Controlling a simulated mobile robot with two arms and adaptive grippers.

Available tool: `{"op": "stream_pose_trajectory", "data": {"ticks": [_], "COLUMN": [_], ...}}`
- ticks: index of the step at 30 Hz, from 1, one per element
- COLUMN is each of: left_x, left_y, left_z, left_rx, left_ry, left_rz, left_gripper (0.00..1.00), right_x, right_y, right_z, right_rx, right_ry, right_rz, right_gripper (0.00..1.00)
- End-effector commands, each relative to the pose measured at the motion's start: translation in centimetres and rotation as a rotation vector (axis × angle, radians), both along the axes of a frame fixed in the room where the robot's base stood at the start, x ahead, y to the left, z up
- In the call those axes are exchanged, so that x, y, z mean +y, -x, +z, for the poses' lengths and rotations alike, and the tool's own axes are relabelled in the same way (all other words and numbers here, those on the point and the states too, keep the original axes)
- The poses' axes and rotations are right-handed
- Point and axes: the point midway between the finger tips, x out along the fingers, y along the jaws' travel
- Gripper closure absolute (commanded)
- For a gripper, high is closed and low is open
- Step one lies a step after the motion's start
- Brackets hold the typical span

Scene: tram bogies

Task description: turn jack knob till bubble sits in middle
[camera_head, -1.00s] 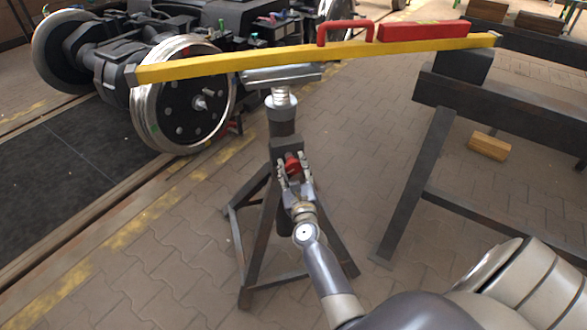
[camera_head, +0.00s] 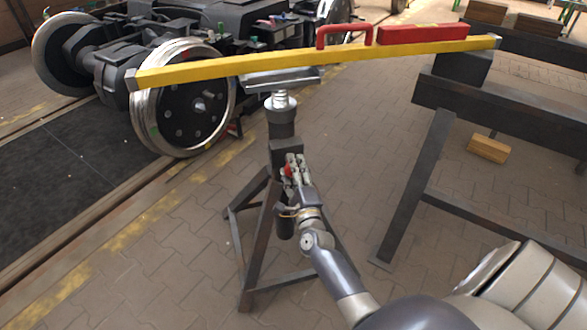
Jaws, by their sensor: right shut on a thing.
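The jack stand (camera_head: 281,122) stands on the paving with a grey plate (camera_head: 280,80) on its screw head. A long yellow level beam (camera_head: 270,63) lies across the plate and the dark trestle at right, its right end a little higher in the picture. A red handle (camera_head: 344,34) and a red block (camera_head: 422,33) sit on the beam. No bubble can be made out. My right gripper (camera_head: 294,168) is shut on the red jack knob (camera_head: 287,170) at the jack's post; its fingers hide most of the knob. My left gripper is not in view.
A dark steel trestle (camera_head: 435,165) stands at right, with a wooden block (camera_head: 488,149) on the floor behind its leg. A bogie with a steel wheel (camera_head: 190,105) stands at left, on a rail. Paving between jack and trestle is clear.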

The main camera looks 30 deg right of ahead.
Motion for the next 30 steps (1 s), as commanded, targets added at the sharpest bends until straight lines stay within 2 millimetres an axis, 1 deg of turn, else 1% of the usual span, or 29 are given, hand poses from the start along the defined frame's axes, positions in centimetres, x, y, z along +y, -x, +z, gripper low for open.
{"op": "stream_pose_trajectory", "data": {"ticks": [1,8,17,24,30], "left_x": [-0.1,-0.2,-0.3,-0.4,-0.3], "left_y": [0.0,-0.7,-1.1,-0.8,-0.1], "left_z": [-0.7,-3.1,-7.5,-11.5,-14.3], "left_rx": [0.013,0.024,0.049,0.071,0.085], "left_ry": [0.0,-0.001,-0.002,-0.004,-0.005], "left_rz": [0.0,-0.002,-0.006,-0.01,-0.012], "left_gripper": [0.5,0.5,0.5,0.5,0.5], "right_x": [-0.1,-0.1,0.0,-0.1,-0.1], "right_y": [0.0,0.0,0.0,0.0,0.0], "right_z": [0.2,0.3,0.4,0.4,0.3], "right_rx": [0.013,0.079,0.165,0.23,0.274], "right_ry": [0.046,0.253,0.525,0.733,0.872], "right_rz": [0.001,0.001,0.001,0.0,0.0], "right_gripper": [0.83,0.83,0.83,0.83,0.83]}}
